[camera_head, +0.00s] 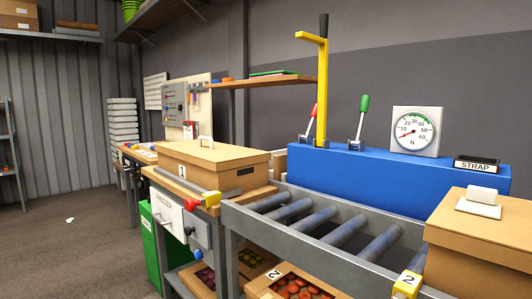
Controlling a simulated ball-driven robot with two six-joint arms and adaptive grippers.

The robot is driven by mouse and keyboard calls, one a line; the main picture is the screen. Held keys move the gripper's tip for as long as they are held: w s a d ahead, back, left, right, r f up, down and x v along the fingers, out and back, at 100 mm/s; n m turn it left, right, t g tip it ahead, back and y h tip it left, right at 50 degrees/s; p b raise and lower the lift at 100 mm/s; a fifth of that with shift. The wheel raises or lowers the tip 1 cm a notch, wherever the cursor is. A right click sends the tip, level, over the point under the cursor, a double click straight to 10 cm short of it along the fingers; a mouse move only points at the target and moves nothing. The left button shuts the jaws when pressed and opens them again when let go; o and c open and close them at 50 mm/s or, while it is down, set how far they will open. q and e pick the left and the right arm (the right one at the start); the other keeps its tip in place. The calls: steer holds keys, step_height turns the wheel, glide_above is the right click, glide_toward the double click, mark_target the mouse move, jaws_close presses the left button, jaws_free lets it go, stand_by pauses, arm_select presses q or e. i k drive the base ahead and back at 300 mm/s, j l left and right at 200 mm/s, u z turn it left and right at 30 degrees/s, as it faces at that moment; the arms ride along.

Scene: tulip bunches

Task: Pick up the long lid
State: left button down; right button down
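A long tan cardboard lid (222,154) lies on a cardboard box (222,180) on the workbench, left of centre. A small white handle (206,141) stands up from the lid. A second, larger cardboard box (475,260) stands at the right edge, with its own tan lid (460,220). A white roll on a white plate (480,203) sits on that lid. The frames do not show for sure which lid is meant. Neither of my grippers is in view.
A grey roller conveyor (310,222) runs between the two boxes. Behind it stand a blue machine (400,180) with a yellow post (322,95), levers and a dial gauge (415,130). Crates of flowers (295,288) lie below. The floor (60,240) at left is mostly clear.

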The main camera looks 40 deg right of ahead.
mark_target(203, 152)
steer(key=j+z, duration=0.1)
steer(key=z, duration=0.65)
steer(key=k+l, duration=0.05)
